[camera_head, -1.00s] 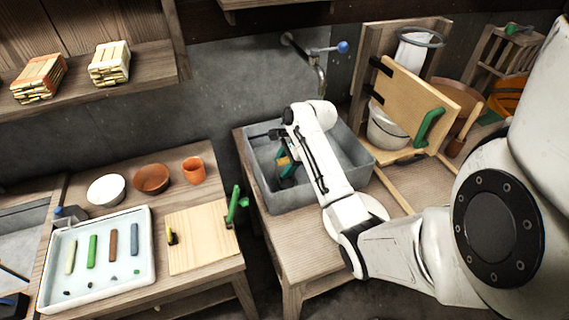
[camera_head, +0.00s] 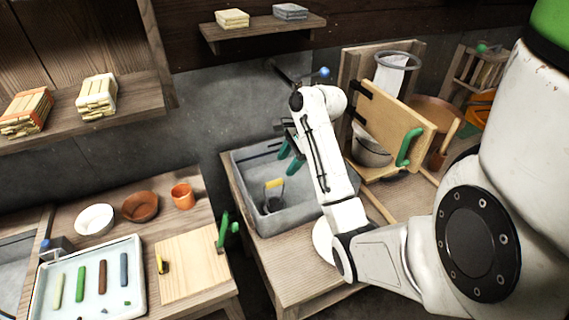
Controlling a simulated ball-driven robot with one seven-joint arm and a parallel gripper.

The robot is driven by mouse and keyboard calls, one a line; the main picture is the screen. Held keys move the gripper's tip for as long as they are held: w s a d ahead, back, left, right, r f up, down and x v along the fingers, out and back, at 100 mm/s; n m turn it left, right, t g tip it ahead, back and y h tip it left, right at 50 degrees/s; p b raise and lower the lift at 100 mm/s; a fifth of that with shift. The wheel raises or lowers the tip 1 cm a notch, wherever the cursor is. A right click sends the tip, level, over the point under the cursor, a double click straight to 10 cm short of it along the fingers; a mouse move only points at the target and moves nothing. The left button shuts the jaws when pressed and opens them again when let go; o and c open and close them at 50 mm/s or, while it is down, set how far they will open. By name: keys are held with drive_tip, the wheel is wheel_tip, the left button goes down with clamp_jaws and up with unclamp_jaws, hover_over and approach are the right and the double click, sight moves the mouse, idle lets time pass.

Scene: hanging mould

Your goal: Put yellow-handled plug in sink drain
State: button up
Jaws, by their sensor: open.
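The yellow-handled plug (camera_head: 274,185) is in the grey sink (camera_head: 243,210), near the middle of its floor, with its yellow handle on top and a dark body below. Whether it sits in the drain cannot be told, as the drain itself does not show apart from it. My gripper (camera_head: 289,162), with green fingers, is open and empty above the sink, up and to the right of the plug and apart from it. My arm hides the right part of the sink.
A tap with a blue knob (camera_head: 324,72) is on the wall behind the sink. A wooden board with a green handle (camera_head: 408,147) stands at the right. A white tray (camera_head: 136,245) with coloured bars and a cutting board (camera_head: 192,265) lie on the left table.

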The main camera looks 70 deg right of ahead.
drive_tip(key=shift+r, duration=0.1)
drive_tip(key=w+a+f+n+g, duration=0.15)
drive_tip(key=a+f+n, duration=0.3)
drive_tip(key=a, duration=0.55)
drive_tip(key=w+a+f+n, duration=0.35)
drive_tip(key=a+n, duration=0.25)
drive_tip(key=a, duration=0.4)
drive_tip(key=s+a+f+n+g+h, duration=0.2)
drive_tip(key=s+a+f+n, duration=0.1)
drive_tip(key=s+a+n, duration=0.9)
drive_tip(key=n, duration=0.4)
drive_tip(key=shift+s+a+f, duration=0.2)
drive_tip(key=shift+s+a, duration=0.15)
drive_tip(key=shift+a, duration=0.05)
drive_tip(key=f+b, duration=0.5)
drive_tip(key=shift+a+f, duration=0.1)
drive_tip(key=shift+a, duration=0.15)
